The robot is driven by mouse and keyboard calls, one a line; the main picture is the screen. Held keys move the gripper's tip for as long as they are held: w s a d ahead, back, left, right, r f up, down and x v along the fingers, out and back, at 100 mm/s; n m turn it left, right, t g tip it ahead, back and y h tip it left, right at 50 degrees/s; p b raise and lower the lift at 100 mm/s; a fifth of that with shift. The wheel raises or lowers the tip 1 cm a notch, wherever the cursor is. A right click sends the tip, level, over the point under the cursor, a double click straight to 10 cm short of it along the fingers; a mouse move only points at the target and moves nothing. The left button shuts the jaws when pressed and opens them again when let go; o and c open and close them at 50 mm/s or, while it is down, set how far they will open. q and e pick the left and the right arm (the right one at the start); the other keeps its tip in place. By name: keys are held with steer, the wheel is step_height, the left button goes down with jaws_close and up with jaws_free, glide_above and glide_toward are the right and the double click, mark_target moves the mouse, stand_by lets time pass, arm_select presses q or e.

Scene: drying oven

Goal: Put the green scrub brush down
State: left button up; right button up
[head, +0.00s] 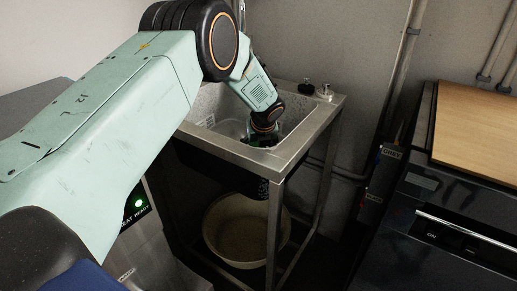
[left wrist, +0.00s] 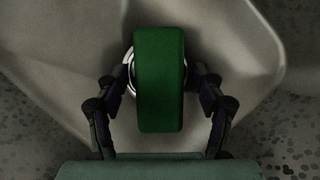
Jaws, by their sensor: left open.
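The green scrub brush (left wrist: 159,80) shows in the left wrist view as a green block between the fingers of my left gripper (left wrist: 163,84). It lies over the round metal drain (left wrist: 129,72) in the basin of the sink (head: 232,100). The fingers stand one on each side of the brush, open, with small gaps seeming to show beside it. In the head view my left gripper (head: 262,137) reaches down into the basin, and I cannot clearly make out the brush there. My right gripper is in neither view.
The sink's metal rim (head: 295,152) surrounds the gripper. Dark taps (head: 306,86) stand at its back right corner. A pale bowl (head: 240,250) sits below the sink. A dark machine (head: 440,215) with a wooden board (head: 485,122) on top stands to the right.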

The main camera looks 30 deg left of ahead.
arm_select(q)
steer(key=p+v, duration=0.3)
steer(key=v, duration=0.8)
steer(key=shift+p, duration=0.4)
steer(key=shift+s+d+r, duration=0.15)
steer(key=shift+s+r, duration=0.1)
steer(key=shift+r, duration=0.2)
steer(key=shift+r, duration=0.1)
